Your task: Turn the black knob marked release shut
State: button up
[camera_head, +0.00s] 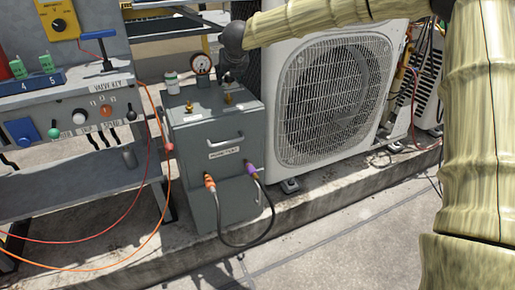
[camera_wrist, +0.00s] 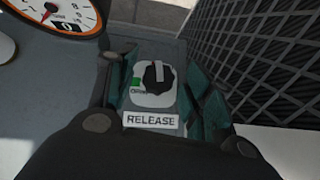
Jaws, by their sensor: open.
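The black knob (camera_wrist: 155,77) sits on a light plate. A white label reading RELEASE (camera_wrist: 151,120) is below it in the wrist view. A green mark (camera_wrist: 136,82) with small lettering, which seems to read OPEN, is at the knob's left. A paler ridge on the knob points up the picture. My gripper (camera_wrist: 153,78) is open, with one teal finger on each side of the knob. I see gaps between fingers and knob. In the head view my gripper (camera_head: 230,74) is over the grey box's back right, and the knob cannot be made out.
The grey box (camera_head: 218,135) has a round gauge (camera_head: 201,64) close to the gripper's left, brass fittings on top, and hoses in front. A condenser (camera_head: 335,95) stands close at the right. A panel bench (camera_head: 75,120) with valves is at the left. Floor is free in front.

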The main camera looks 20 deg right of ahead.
jog(key=shift+d+r+n+y+p, duration=0.15)
jog(key=shift+n+y+p, duration=0.4)
jog(key=shift+n+y, duration=0.3)
jog(key=shift+d+f+n+y+p, duration=0.1)
jog(key=shift+n+y+p, duration=0.5)
jog(key=shift+n, duration=0.45)
